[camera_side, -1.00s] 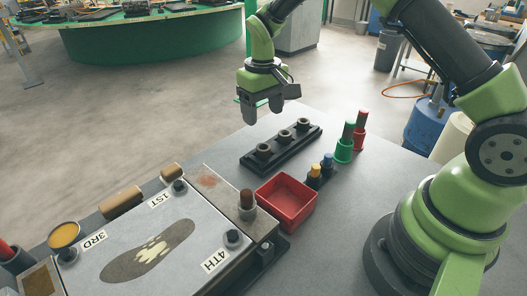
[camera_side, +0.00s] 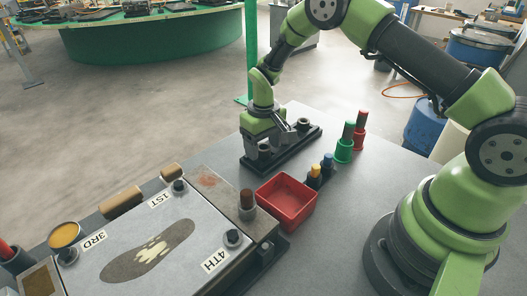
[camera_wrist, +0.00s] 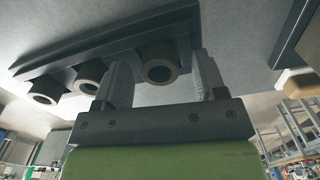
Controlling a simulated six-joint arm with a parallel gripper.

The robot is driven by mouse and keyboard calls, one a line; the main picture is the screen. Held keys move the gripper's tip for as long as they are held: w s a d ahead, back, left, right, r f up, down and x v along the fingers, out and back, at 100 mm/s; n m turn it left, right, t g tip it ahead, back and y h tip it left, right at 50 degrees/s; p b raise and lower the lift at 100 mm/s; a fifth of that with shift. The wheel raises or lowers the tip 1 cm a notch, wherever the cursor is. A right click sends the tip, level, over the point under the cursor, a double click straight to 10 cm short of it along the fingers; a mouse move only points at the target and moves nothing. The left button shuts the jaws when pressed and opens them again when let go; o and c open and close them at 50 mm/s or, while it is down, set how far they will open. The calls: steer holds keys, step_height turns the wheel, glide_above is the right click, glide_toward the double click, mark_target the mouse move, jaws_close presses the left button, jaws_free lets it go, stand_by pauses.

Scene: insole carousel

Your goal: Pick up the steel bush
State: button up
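Several ring-shaped grey things are the steel bushes; three stand in a row on a black rack (camera_side: 253,168). My gripper (camera_side: 268,146) is down at the near-left end of the rack, pointing at it. In the wrist view the open fingers (camera_wrist: 163,80) stand on either side of one steel bush (camera_wrist: 159,68), with a gap showing at the right. In the side view the far bush (camera_side: 303,123) is clear, while the nearer ones are largely hidden by my gripper.
An empty red tray (camera_side: 287,222) is in front of the rack. Green (camera_side: 345,148) and red (camera_side: 360,135) holders stand right of it, with small black, yellow and blue pieces nearer. A plate with an insole print (camera_side: 148,250) fills the left front.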

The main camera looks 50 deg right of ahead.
steer(key=c, duration=0.9)
steer(key=shift+r, duration=5.1)
steer(key=shift+c, duration=0.2)
